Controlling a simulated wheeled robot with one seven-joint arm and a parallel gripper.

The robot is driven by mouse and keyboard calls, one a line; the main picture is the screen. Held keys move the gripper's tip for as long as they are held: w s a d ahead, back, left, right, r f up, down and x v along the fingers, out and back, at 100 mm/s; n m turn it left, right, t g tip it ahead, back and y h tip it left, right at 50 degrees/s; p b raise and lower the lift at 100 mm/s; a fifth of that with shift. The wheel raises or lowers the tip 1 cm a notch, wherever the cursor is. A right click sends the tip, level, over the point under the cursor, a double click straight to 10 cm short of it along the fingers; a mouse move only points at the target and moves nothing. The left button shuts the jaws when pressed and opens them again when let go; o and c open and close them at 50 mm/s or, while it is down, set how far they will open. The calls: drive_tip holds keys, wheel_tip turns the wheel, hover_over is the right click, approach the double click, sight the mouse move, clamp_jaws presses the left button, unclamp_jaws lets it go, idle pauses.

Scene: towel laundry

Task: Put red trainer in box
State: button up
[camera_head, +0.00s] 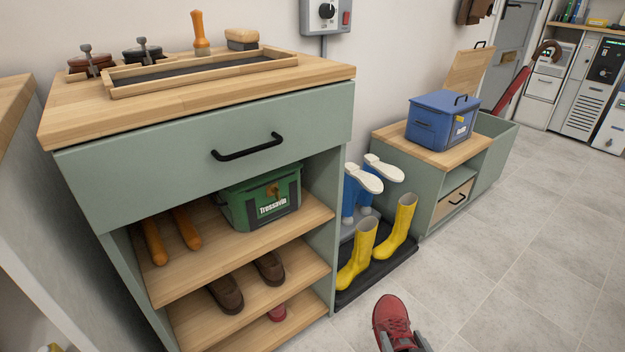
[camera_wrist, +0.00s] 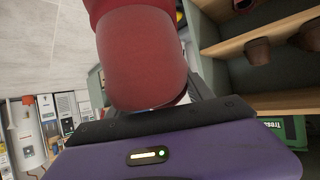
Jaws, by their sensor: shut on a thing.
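A red trainer (camera_head: 393,318) is held up off the floor at the bottom of the head view. My gripper (camera_head: 405,340) is shut on it, with only its grey finger ends in sight. In the wrist view the red trainer (camera_wrist: 142,55) fills the upper middle, right in front of the jaws. A blue box (camera_head: 442,120) with a closed lid and black handle stands on a low cabinet. A green box (camera_head: 262,198), with a label and a closed lid, sits on the upper shelf of the green unit.
Brown shoes (camera_head: 226,292) lie on the middle shelf. An open green bin (camera_head: 497,138) adjoins the low cabinet (camera_head: 440,156). The tiled floor at right is clear.

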drive_tip(key=s+r+p, duration=0.4)
drive_tip(key=r+p, duration=1.2)
drive_tip(key=p, duration=0.1)
drive_tip(key=s+r+p, duration=0.4)
drive_tip(key=r+p, duration=1.2)
drive_tip(key=p, duration=0.2)
drive_tip(key=shift+s+r, duration=0.2)
drive_tip(key=shift+r, duration=0.15)
drive_tip(key=shift+d, duration=0.1)
